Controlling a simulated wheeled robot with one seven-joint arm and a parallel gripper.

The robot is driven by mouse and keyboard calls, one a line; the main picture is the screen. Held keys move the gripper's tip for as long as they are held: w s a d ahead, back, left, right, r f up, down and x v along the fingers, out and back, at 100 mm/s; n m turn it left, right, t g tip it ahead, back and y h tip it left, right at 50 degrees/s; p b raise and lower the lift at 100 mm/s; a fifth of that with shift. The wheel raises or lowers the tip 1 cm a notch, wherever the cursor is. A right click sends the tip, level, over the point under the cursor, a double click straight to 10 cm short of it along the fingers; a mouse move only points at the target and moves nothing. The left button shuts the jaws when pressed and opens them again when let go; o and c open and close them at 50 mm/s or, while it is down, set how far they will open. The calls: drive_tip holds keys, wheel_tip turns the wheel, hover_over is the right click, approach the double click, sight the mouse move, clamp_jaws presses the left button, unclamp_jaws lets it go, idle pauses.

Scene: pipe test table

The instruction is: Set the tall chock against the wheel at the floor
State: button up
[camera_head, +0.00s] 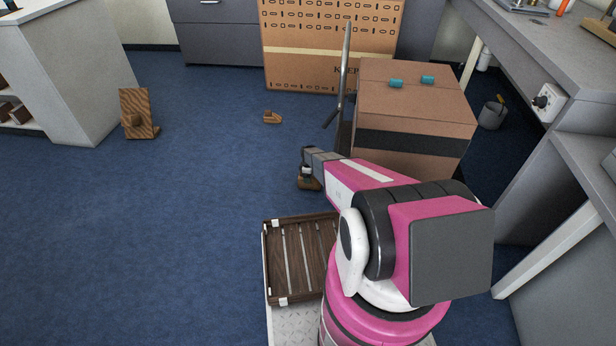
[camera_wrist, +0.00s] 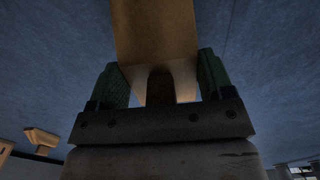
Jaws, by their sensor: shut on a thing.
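My gripper (camera_head: 307,174) is low over the blue floor, left of the large brown box. It is shut on a wooden chock (camera_head: 309,185), brown and mostly hidden by the gripper in the head view. In the wrist view, the chock (camera_wrist: 154,35) shows as a tan block between the green-padded fingers of the gripper (camera_wrist: 163,82). I cannot tell whether it touches the floor. A smaller, low wooden chock (camera_head: 272,117) lies apart on the floor, further back. No wheel shows clearly; the area beside the box is partly hidden by my arm.
The large brown box (camera_head: 410,98) stands right of my gripper, with a metal pole (camera_head: 345,60) at its left side. A slatted wooden tray (camera_head: 300,258) lies nearer. An upright wooden piece (camera_head: 135,108) stands far left. Floor between is clear.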

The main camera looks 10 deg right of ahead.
drive_tip(key=shift+f, duration=0.35)
drive_tip(key=o, duration=1.1)
wheel_tip(320, 180, up, 11)
drive_tip(key=shift+f, duration=0.1)
drive_tip(key=shift+s, duration=0.1)
